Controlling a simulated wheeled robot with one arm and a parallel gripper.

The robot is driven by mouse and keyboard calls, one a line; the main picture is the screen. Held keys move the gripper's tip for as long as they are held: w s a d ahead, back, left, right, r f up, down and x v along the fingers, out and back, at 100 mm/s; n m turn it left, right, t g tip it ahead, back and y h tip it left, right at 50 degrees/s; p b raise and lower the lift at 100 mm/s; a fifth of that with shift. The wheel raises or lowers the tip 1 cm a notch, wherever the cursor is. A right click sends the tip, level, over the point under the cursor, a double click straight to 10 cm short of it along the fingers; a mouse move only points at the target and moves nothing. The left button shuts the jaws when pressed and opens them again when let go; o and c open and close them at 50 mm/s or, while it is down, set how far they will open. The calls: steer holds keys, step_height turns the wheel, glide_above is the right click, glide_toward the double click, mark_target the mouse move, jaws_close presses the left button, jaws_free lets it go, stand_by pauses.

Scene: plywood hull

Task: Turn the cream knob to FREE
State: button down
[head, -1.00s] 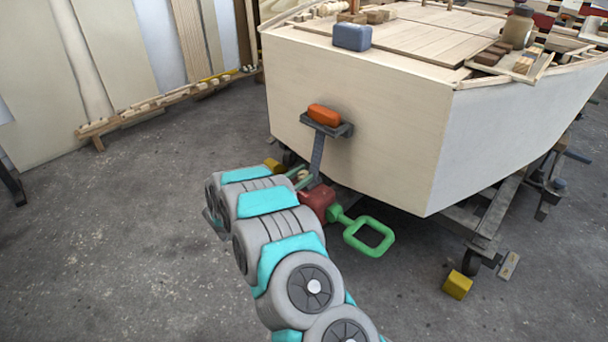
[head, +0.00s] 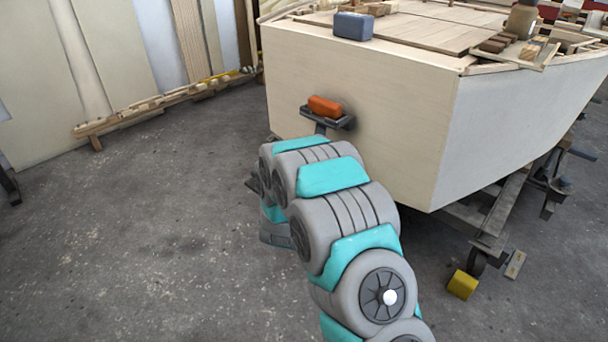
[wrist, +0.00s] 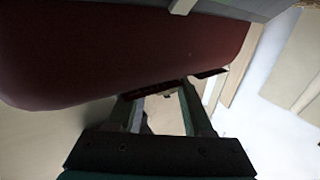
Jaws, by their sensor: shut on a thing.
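In the wrist view my gripper (wrist: 178,86) reaches up from the bottom edge, its two fingers a little apart at a dark red housing (wrist: 110,50). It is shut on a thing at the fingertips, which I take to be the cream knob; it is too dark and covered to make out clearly. No label or FREE mark can be read. In the head view my arm covers the gripper, the knob and the red housing.
The plywood hull (head: 350,95) stands behind my arm, with an orange block (head: 325,106) on a dark bracket (head: 328,120). Floor at the left (head: 130,230) is clear.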

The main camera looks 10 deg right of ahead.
steer(key=shift+n+t+y+b, duration=0.3)
steer(key=shift+n+y+b, duration=0.4)
steer(key=shift+y, duration=0.5)
steer(key=shift+c, duration=1.5)
jaws_free()
